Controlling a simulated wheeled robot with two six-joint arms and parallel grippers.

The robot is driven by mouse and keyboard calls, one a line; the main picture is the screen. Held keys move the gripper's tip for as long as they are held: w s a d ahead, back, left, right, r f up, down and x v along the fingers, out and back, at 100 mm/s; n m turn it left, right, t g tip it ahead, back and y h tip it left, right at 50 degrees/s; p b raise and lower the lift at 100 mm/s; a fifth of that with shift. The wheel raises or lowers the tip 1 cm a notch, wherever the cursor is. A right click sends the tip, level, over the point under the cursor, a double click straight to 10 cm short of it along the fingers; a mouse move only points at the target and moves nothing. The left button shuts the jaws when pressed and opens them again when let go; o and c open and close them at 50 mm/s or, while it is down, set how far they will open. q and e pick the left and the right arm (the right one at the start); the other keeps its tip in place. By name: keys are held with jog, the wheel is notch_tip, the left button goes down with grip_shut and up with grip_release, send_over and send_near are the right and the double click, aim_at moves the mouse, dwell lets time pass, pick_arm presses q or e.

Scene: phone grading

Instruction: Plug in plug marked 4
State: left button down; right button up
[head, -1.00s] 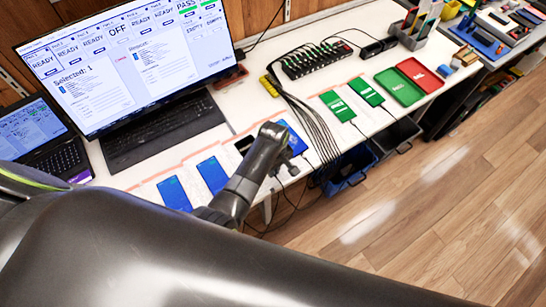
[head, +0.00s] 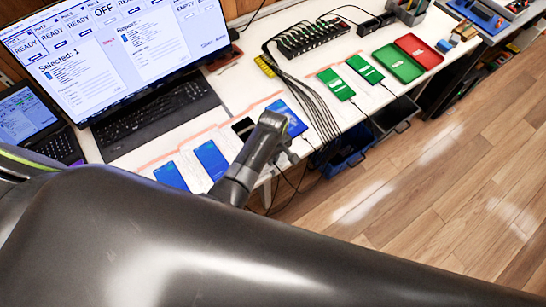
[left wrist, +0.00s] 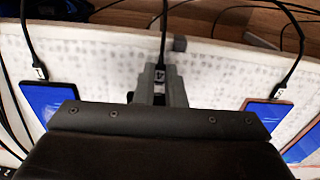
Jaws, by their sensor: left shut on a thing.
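My left gripper (left wrist: 158,88) is shut on the plug marked 4 (left wrist: 159,76), whose dark cable runs up past the table's front edge in the left wrist view. In the head view the left gripper (head: 284,129) is over the table's front edge, beside a blue-screened phone (head: 285,113) and a dark-screened phone (head: 243,127). The gripper body hides what lies just below the plug in the wrist view, so I cannot tell whether it touches a phone. My right gripper is not in view.
Blue phones lie on either side in the wrist view, left (left wrist: 46,99) and right (left wrist: 266,115), with cables at their ends. Green-screened phones (head: 336,84), a green tray (head: 398,65), a red tray (head: 418,50) and a cabled hub (head: 312,38) are further right. A monitor (head: 130,55) stands behind.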

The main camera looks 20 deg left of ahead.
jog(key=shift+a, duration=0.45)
pick_arm(q)
jog(key=shift+w+a, duration=0.15)
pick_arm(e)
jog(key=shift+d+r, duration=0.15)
pick_arm(q)
jog(key=shift+f, duration=0.1)
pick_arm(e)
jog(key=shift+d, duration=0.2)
pick_arm(q)
jog(key=shift+w+a+p, duration=0.15)
jog(key=shift+a+p, duration=0.05)
jog(key=shift+p, duration=0.4)
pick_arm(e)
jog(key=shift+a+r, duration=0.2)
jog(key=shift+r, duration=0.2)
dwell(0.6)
pick_arm(q)
jog(key=shift+a+p, duration=0.1)
jog(key=shift+p, duration=0.25)
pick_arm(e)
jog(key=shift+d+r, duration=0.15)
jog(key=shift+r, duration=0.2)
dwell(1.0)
pick_arm(q)
jog(key=c, duration=1.4)
grip_release()
jog(key=shift+c, duration=0.2)
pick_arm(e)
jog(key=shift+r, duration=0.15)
